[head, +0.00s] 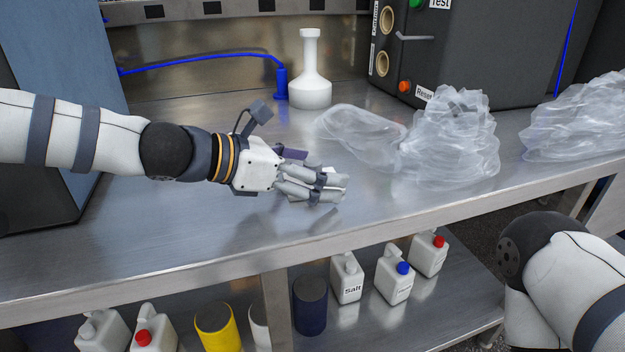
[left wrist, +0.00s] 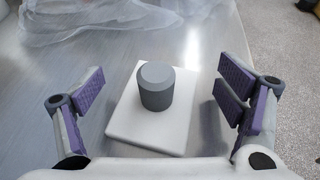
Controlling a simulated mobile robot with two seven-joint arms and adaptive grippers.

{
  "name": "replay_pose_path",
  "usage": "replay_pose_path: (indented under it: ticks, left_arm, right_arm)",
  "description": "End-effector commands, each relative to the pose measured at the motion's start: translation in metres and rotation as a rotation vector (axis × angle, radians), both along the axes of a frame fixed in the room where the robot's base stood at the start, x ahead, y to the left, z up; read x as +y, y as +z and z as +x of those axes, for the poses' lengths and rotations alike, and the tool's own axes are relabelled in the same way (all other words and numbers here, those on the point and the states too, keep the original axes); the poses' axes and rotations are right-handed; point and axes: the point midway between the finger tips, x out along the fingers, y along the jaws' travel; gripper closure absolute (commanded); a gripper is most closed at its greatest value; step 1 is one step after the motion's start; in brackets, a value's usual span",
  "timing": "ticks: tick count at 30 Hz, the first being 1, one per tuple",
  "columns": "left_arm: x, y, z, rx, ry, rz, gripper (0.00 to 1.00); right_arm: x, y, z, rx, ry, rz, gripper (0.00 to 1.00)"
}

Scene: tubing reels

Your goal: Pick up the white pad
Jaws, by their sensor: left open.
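The white pad (left wrist: 130,138) is a flat square plate with a dark grey cylindrical knob (left wrist: 155,88) standing on it. It lies on the metal table in the left wrist view, between the spread fingers of my left gripper (left wrist: 162,92). The purple finger pads stand apart on both sides of the knob, with gaps, and touch nothing that I can see. In the head view my left gripper (head: 316,184) is low over the table, and its fingers hide most or all of the pad. My right gripper is out of view.
Clear tubing coils (head: 448,140) lie right of my left gripper, with another pile (head: 580,120) farther right. A white flask (head: 310,80) and blue-tubed fitting (head: 281,84) stand behind. A dark machine (head: 450,50) stands at the back. Bottles (head: 346,280) fill the lower shelf. The front left tabletop is clear.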

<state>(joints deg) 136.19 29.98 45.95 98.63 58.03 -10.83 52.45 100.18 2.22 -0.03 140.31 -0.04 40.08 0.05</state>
Motion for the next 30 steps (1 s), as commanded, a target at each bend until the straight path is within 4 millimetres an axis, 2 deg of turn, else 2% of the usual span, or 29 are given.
replay_pose_path:
  ticks: [1, 9, 11, 20, 22, 23, 27, 30]
  left_arm:
    - [0.0, 0.001, 0.0, -0.001, 0.0, 0.0, 0.13]
    - [0.0, 0.001, 0.0, -0.002, 0.001, 0.0, 0.74]
    - [0.001, 0.001, 0.0, -0.001, 0.001, 0.001, 0.84]
    - [0.001, 0.002, 0.0, -0.002, 0.0, 0.001, 0.84]
    - [0.0, 0.008, 0.0, -0.005, 0.0, 0.002, 0.9]
    - [0.0, 0.012, 0.0, -0.007, -0.001, 0.002, 0.95]
    - [0.002, 0.046, -0.004, -0.017, 0.0, 0.002, 0.95]
    - [0.01, 0.078, -0.028, -0.023, 0.0, 0.0, 0.95]
  right_arm:
    - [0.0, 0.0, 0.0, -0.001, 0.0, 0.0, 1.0]
    - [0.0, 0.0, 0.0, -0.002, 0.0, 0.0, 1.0]
    - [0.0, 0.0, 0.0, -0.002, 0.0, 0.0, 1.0]
    - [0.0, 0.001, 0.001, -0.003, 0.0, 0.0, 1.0]
    - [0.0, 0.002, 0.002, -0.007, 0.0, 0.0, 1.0]
    - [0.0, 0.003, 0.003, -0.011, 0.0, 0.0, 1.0]
    - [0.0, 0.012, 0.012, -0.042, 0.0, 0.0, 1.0]
    - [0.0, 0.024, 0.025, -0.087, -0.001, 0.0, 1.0]
